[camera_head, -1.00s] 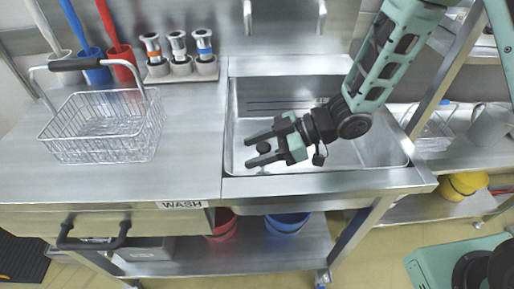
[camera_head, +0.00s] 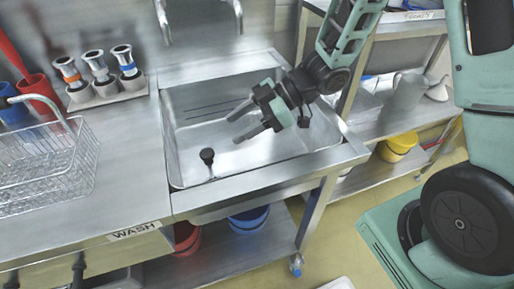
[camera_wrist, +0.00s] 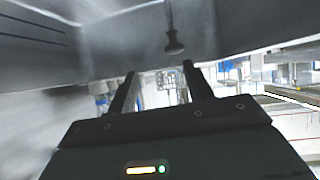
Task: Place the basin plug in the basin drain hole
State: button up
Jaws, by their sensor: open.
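The basin plug, a black knob on a thin grey stem (camera_head: 207,157), stands upright at the front left of the steel basin (camera_head: 183,117). It also shows near the top middle of the wrist view (camera_wrist: 174,45), ahead of the fingertips. My gripper (camera_head: 235,128) is open and empty over the basin, to the right of the plug in the head view and apart from it. Its two dark fingers also show in the wrist view (camera_wrist: 159,70). I see no drain hole; whether the plug's base sits in one cannot be told.
A wire basket (camera_head: 45,165) stands on the counter (camera_head: 125,165) to the left. Several metal-topped canisters (camera_head: 100,72) stand in a holder behind it. Two metal spouts (camera_head: 235,12) hang over the basin's back. A shelf with jugs (camera_head: 405,95) is at the right.

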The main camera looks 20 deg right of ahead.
jog(key=s+r+m+h, duration=0.3)
jog(key=s+m+h, duration=0.1)
jog(key=s, duration=0.5)
jog(key=s+r+m+g+h, duration=0.1)
jog(key=s+m+h, duration=0.4)
jog(key=s, duration=0.5)
jog(key=shift+s+r+g+h, duration=0.3)
jog(key=shift+r+h, duration=0.6)
jog(key=shift+h, duration=0.2)
notch_tip(320, 180, up, 5)
jog(key=p, duration=0.4)
jog(key=shift+f+p, duration=0.2)
jog(key=shift+p, duration=0.1)
